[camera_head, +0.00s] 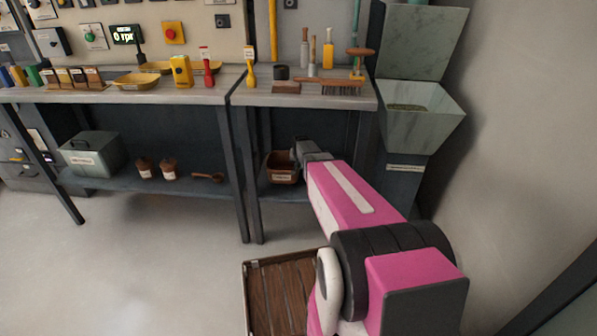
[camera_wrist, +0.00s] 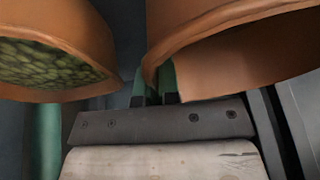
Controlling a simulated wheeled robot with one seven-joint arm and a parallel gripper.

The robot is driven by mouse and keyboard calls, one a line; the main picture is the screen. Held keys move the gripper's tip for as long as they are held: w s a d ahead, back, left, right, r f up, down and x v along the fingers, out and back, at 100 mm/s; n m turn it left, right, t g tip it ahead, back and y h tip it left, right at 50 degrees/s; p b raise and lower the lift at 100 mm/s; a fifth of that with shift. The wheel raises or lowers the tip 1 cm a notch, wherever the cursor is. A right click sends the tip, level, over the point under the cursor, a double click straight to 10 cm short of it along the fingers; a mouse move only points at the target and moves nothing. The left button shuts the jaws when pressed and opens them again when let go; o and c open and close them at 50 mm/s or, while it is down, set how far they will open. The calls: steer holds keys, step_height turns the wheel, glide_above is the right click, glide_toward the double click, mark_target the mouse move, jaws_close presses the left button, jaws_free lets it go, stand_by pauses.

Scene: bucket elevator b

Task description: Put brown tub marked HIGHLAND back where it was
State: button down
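A brown tub (camera_head: 282,168) with a small pale label sits at the lower shelf under the right bench; the label is too small to read. My gripper (camera_head: 298,152) is beside its right rim. In the wrist view, the wall of an orange-brown tub (camera_wrist: 225,45) lies between my closely spaced green fingertips (camera_wrist: 153,85), one on each side of it. The gripper looks shut on that wall. A second brown container (camera_wrist: 45,55) holding green pellets is at the left of the wrist view. My arm hides part of the shelf.
A wooden crate (camera_head: 280,292) stands on the floor in front. The left lower shelf (camera_head: 130,187) holds a grey-green box (camera_head: 92,153), two small brown jars (camera_head: 156,169) and a scoop (camera_head: 208,177). A bench leg (camera_head: 246,180) and a grey hopper (camera_head: 420,112) flank the space.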

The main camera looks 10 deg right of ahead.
steer(key=shift+f, duration=1.8)
steer(key=shift+f, duration=0.1)
steer(key=c, duration=1.3)
jaws_free()
steer(key=shift+c, duration=0.2)
steer(key=v, duration=1.2)
steer(key=s+a+r+n+g, duration=0.1)
steer(key=s+a+n+g, duration=0.1)
steer(key=s, duration=1.2)
steer(key=s+a+r+n+g, duration=0.1)
steer(key=s+a, duration=0.3)
steer(key=s, duration=1)
steer(key=shift+r+n+g, duration=0.35)
steer(key=shift+n+g, duration=0.15)
steer(key=shift+g, duration=0.3)
steer(key=shift+a, duration=0.15)
